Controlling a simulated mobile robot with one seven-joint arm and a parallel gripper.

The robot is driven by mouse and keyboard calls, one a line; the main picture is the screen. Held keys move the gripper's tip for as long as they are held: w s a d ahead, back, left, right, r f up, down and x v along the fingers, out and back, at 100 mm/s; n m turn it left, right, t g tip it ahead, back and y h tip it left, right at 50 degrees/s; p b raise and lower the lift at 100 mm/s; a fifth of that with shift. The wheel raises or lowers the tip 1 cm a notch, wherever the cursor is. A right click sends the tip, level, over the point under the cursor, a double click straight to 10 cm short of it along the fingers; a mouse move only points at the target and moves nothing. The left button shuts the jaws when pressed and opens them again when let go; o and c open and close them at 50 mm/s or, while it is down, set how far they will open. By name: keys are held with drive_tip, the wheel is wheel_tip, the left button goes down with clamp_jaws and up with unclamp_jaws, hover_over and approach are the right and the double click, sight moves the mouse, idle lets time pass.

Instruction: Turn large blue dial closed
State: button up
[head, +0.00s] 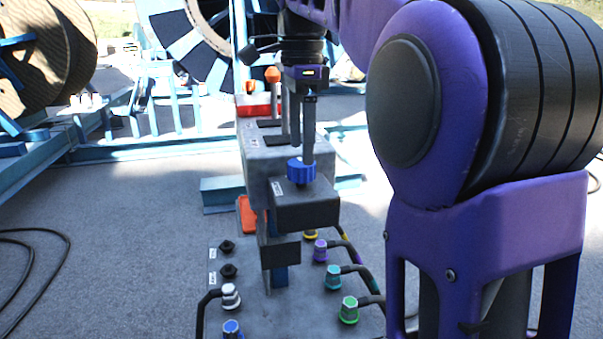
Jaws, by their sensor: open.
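The large blue dial (300,172) sits on top of a dark grey box (306,210) at the front of the control console, near the middle of the head view. My gripper (305,155) points down from above, and its jaws are open. Its nearer finger reaches down in front of or beside the dial's right part. I cannot tell whether it touches the dial. The other finger is partly hidden and hard to separate from the levers behind it. The dial's far side is hidden.
Behind the dial are levers, one with an orange handle (272,74), and a red-orange block (254,104). Below it, the panel (278,318) carries several plugged cable connectors and two black knobs. Blue frames and large reels stand behind. Open ground lies to the left.

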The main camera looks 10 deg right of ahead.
sight(298, 173)
drive_tip(key=shift+f+b, duration=0.5)
drive_tip(key=shift+f, duration=1.45)
drive_tip(key=c, duration=1.4)
